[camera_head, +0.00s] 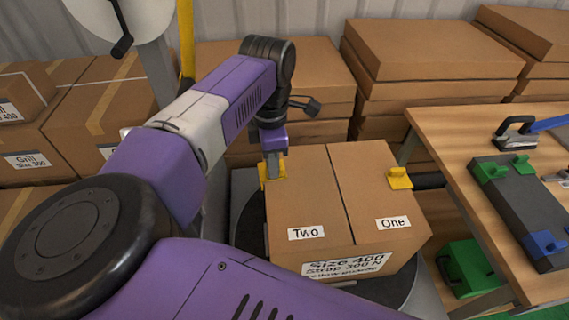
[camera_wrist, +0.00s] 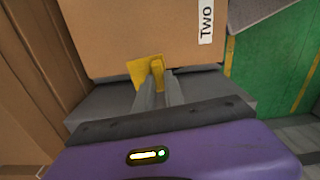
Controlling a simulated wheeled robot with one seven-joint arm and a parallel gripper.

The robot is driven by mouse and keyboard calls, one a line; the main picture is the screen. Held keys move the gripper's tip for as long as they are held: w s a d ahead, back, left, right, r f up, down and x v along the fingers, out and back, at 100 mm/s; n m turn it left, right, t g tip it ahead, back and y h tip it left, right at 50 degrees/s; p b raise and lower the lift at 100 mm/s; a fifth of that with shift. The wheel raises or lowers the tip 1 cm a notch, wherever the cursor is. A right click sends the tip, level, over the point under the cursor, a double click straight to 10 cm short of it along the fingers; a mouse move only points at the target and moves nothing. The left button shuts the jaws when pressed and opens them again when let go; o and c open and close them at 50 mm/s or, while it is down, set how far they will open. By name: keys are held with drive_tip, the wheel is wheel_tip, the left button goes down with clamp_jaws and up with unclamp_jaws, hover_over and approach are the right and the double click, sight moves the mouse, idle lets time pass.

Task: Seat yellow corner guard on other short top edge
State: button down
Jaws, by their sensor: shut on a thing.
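A cardboard box (camera_head: 315,210) labelled "Two" and "One" stands on a dark round turntable (camera_head: 246,220). One yellow corner guard (camera_head: 399,179) sits on its right top edge, on the "One" side. My gripper (camera_head: 273,176) is shut on another yellow corner guard (camera_head: 264,174) at the left top edge, on the "Two" side. In the wrist view my gripper's fingers (camera_wrist: 157,88) hold this guard (camera_wrist: 143,73) against the edge of the box (camera_wrist: 140,35). I cannot tell whether the guard is fully down on the edge.
A wooden table (camera_head: 455,140) at the right holds a grey case (camera_head: 520,205) with green and blue parts and a strapping tool (camera_head: 515,135). A green box (camera_head: 468,268) is below it. Stacked cartons (camera_head: 430,60) line the back.

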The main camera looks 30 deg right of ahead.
drive_tip(key=shift+m, duration=0.5)
drive_tip(key=shift+a, duration=0.1)
drive_tip(key=shift+w+b, duration=0.1)
drive_tip(key=shift+b, duration=0.25)
drive_tip(key=shift+f+b, duration=3.45)
drive_tip(key=shift+f, duration=0.75)
drive_tip(key=shift+f, duration=0.15)
drive_tip(key=c, duration=1.3)
unclamp_jaws()
drive_tip(key=shift+c, duration=0.2)
